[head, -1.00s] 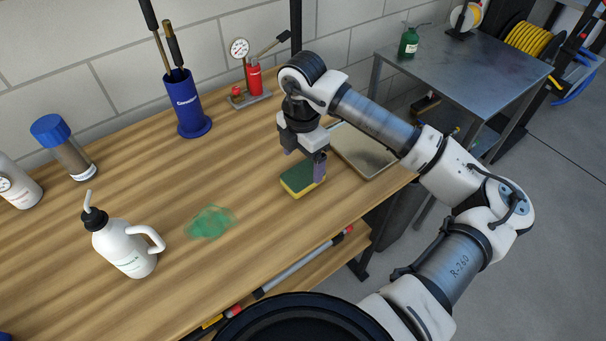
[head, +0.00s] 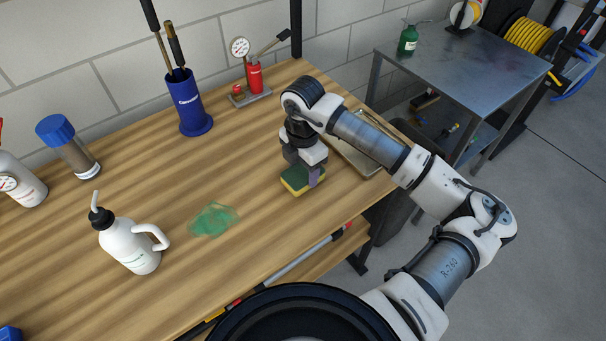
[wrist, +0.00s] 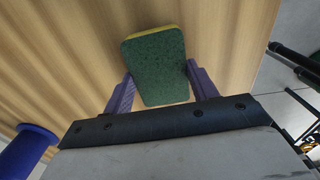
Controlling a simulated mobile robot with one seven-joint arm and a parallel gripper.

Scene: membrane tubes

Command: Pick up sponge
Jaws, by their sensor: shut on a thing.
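The sponge (head: 297,181), green on top and yellow below, lies flat on the wooden bench near its front right edge. It also shows in the wrist view (wrist: 156,65), green face toward the camera. My gripper (head: 304,178) points down over it. In the wrist view my gripper's purple fingers (wrist: 160,85) stand on either side of the near part of the sponge and are shut on it. In the head view the right finger shows at the sponge's side; the other finger is mostly hidden.
A metal tray (head: 362,152) lies right behind my gripper. A green smear (head: 213,219) is on the bench to the left, beside a white wash bottle (head: 132,245). A blue holder (head: 189,104) and red pump (head: 254,80) stand at the back.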

